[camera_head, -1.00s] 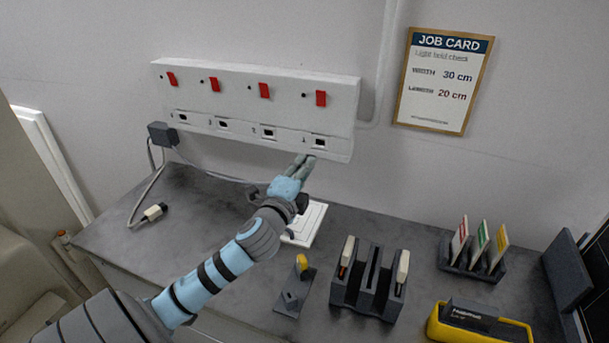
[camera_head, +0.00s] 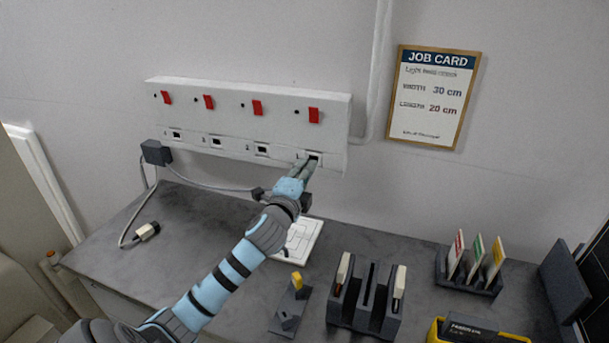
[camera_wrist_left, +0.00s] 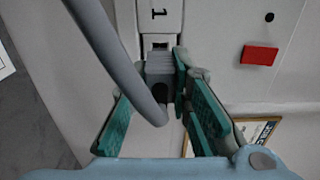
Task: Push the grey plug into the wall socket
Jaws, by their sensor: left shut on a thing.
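The white wall socket panel (camera_head: 240,122) has red switches above a row of socket openings. My left gripper (camera_head: 308,167) is at the rightmost opening (camera_head: 313,154), coming from below. In the left wrist view my left gripper (camera_wrist_left: 160,105) is shut on the grey plug (camera_wrist_left: 159,69), with teal pads on both sides. The plug's front is just at the opening (camera_wrist_left: 160,42) under the number 1, part of which still shows dark. I cannot tell how deep it sits. A grey cable (camera_wrist_left: 115,55) crosses in front of it. My right gripper is not in view.
A dark box (camera_head: 156,152) with cables hangs at the panel's left end. A loose connector (camera_head: 147,231) lies on the grey worktop (camera_head: 190,215). A white pad (camera_head: 303,240), dark rack (camera_head: 366,305) and card holder (camera_head: 470,275) stand to the right.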

